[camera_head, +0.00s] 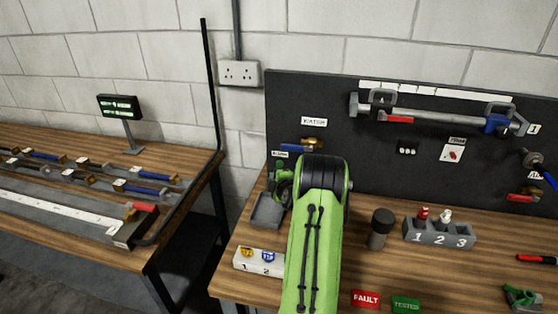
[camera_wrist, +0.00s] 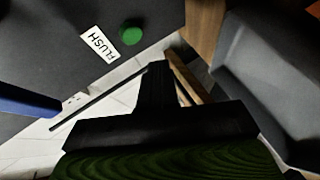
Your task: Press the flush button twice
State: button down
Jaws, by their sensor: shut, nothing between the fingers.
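The flush button is a small round green button (camera_wrist: 130,35) on the dark panel, beside a white FLUSH label (camera_wrist: 99,44). In the head view a small white label (camera_head: 280,155) shows on the panel just left of my arm, but I cannot make out the button there. My gripper (camera_wrist: 157,70) is shut and empty in the wrist view. Its black fingertips appear just below the button in the picture, apart from it. In the head view my green arm hides most of the gripper.
A blue-handled valve (camera_head: 303,147) sits on the panel close to my arm; its blue lever (camera_wrist: 28,102) shows at left in the wrist view. A grey tray (camera_head: 267,211) stands on the bench below. A dark cylinder (camera_head: 380,228) and a numbered grey block (camera_head: 438,236) stand to the right.

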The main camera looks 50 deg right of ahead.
aim_at(280, 164)
jog(key=shift+w+d+f+b, duration=0.1)
jog(key=shift+w+d+b, duration=0.2)
jog(key=shift+d, duration=0.25)
jog(key=shift+w+d+b, duration=0.15)
jog(key=shift+d+b, duration=0.15)
jog(key=shift+d, duration=0.2)
jog(key=shift+w+d, duration=0.15)
jog(key=shift+d, duration=0.3)
jog(key=shift+w+d+b, duration=0.1)
jog(key=shift+b, duration=0.35)
dwell(0.5)
jog(key=shift+d, duration=0.15)
jog(key=shift+w+d+b, duration=0.1)
jog(key=shift+b, duration=0.3)
